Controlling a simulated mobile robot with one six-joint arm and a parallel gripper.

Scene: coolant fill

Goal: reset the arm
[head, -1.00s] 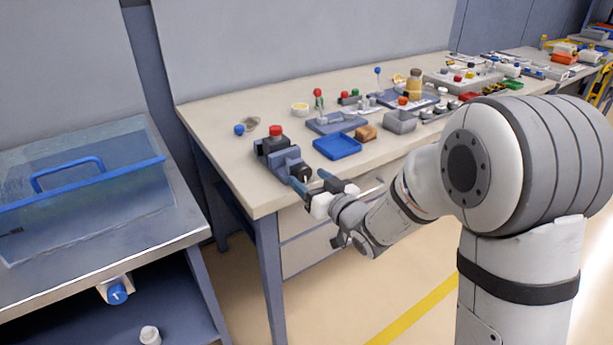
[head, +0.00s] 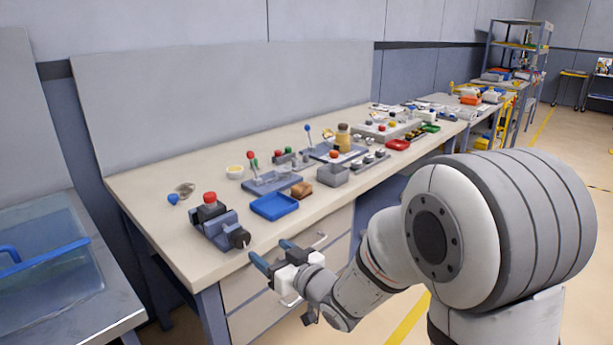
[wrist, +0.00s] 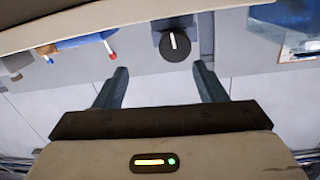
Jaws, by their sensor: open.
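My gripper (head: 269,254) is open and empty, its two blue-grey fingers spread in front of the workbench's (head: 140,190) front edge. The grey-blue fixture (head: 212,222) with a red button on top stands near the bench's front left. Its black round knob (head: 239,237) faces my gripper, with a gap between them. In the wrist view my gripper's fingers (wrist: 161,72) are apart, and the knob (wrist: 176,46) with a white mark shows beyond them, not between them.
A blue tray (head: 274,206), a brown block (head: 302,189) and a grey box (head: 332,175) sit right of the fixture. A water tank (head: 45,265) stands on a steel table at left. Drawers (head: 240,290) with handles are below the bench, close to my gripper.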

